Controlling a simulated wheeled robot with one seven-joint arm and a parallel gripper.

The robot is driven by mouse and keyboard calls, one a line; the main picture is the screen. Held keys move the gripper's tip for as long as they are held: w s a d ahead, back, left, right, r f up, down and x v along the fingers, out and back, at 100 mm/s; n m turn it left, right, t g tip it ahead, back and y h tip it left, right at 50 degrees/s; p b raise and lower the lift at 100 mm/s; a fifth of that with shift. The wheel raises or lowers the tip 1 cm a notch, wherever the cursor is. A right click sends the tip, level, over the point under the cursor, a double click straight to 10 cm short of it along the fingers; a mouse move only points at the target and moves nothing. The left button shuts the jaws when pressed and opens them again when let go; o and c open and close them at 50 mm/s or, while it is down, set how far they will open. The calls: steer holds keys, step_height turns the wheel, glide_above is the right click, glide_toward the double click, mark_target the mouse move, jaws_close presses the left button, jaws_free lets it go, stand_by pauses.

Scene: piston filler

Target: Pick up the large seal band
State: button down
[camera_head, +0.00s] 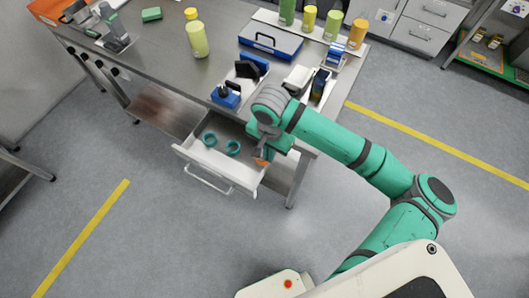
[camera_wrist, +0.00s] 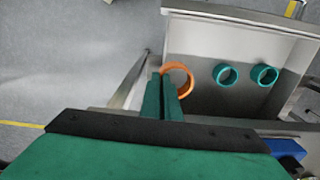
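An orange ring, the large seal band (camera_wrist: 187,69), is in the wrist view at the left side of an open drawer. It looks larger than the two teal rings. In the head view only a bit of it (camera_head: 262,162) shows under my gripper. My gripper (camera_wrist: 163,80) reaches down at that side of the drawer. Its two green fingers are close together with a narrow gap, and the near rim of the band runs in at their tips. It looks shut on that rim. The fingers hide part of the band, and I cannot tell whether it touches the drawer floor.
Two teal rings (camera_head: 209,138) (camera_head: 233,147) lie apart from the band in the open drawer (camera_head: 218,169). The drawer walls stand close around my gripper. Above is the steel worktop (camera_head: 165,60), with a blue-handled tool (camera_head: 226,95) near its edge.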

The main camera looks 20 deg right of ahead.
steer(key=s+d+r, duration=0.1)
steer(key=s+r, duration=0.5)
steer(key=s, duration=0.4)
steer(key=shift+s+d, duration=0.2)
steer(key=shift+d, duration=0.1)
steer(key=shift+s, duration=0.1)
